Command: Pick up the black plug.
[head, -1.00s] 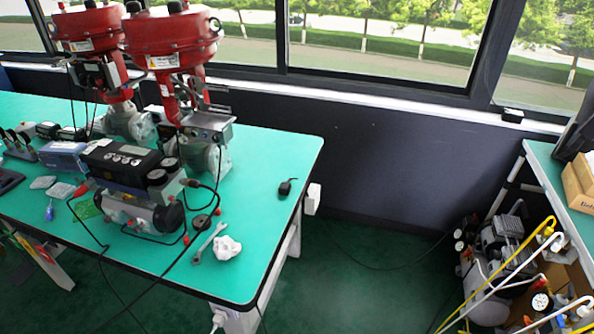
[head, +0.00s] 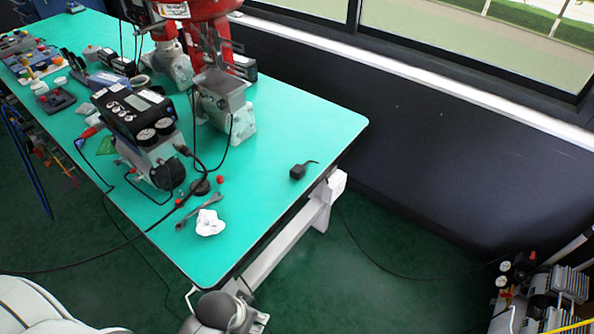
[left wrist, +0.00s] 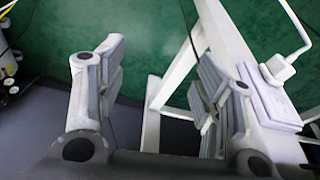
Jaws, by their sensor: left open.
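The black plug (head: 298,171) is a small dark block with a short cord. It lies on the green tabletop near the right edge in the head view. My left gripper (head: 246,313) is low at the bottom of the head view, beyond the table's front edge and well apart from the plug. In the left wrist view my left gripper (left wrist: 158,90) has its two grey fingers wide apart with nothing held between them. I cannot make out the plug in the left wrist view. My right gripper is not in view.
The green table (head: 278,215) has a clear patch around the plug. A crumpled white cloth (head: 209,223), a wrench (head: 200,211) and a black device with gauges (head: 140,118) lie to the left. A red valve actuator (head: 205,28) stands behind. White table framing (left wrist: 215,35) is close to the left gripper.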

